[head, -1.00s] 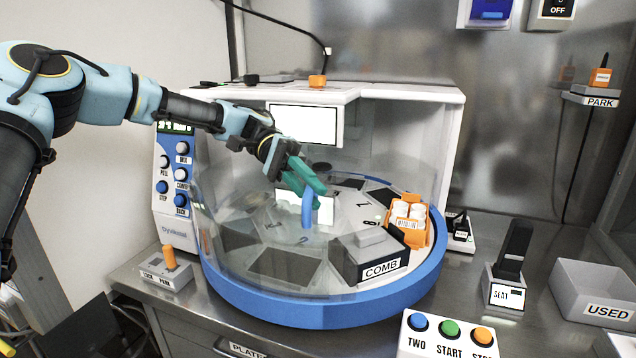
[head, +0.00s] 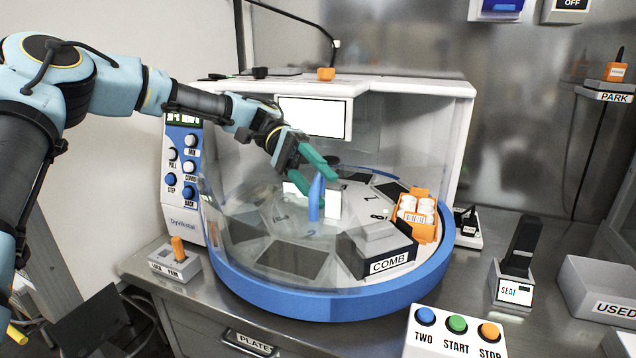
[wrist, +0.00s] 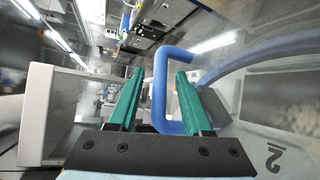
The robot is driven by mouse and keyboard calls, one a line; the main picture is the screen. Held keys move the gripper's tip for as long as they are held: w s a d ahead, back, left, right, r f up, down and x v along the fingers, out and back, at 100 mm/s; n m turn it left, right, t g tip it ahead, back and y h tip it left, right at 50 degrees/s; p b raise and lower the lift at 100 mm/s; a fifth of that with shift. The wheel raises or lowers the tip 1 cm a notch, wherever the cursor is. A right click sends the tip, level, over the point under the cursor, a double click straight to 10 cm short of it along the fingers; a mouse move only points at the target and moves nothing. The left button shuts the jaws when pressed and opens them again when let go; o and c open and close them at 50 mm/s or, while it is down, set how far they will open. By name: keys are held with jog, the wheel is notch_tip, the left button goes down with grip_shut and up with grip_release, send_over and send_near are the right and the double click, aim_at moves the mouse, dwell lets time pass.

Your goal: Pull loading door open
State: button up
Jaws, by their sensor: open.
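The loading door is a clear curved panel (head: 240,215) on the front of the white and blue machine. A blue handle (head: 315,200) stands out from it; in the wrist view the blue handle (wrist: 160,90) shows as a bent bar between the fingertips. My gripper (head: 318,170) has green fingers and is open, with the handle between or just beyond them. In the wrist view my gripper (wrist: 158,85) has its fingers on both sides of the handle; I cannot tell whether either touches it. The door appears closed.
A turntable inside the machine carries a COMB box (head: 385,250) and an orange rack with white vials (head: 415,215). A button box (head: 455,335) stands in front at the right. A SEAT post (head: 518,260) and a USED bin (head: 598,290) stand further right. A lock switch (head: 175,262) sits left.

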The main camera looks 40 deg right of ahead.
notch_tip(320, 180, up, 10)
jog(key=shift+s+a+f+b, duration=0.1)
jog(key=shift+b, duration=0.5)
jog(key=shift+r, duration=0.25)
jog(key=shift+f, duration=0.1)
jog(key=shift+c, duration=0.2)
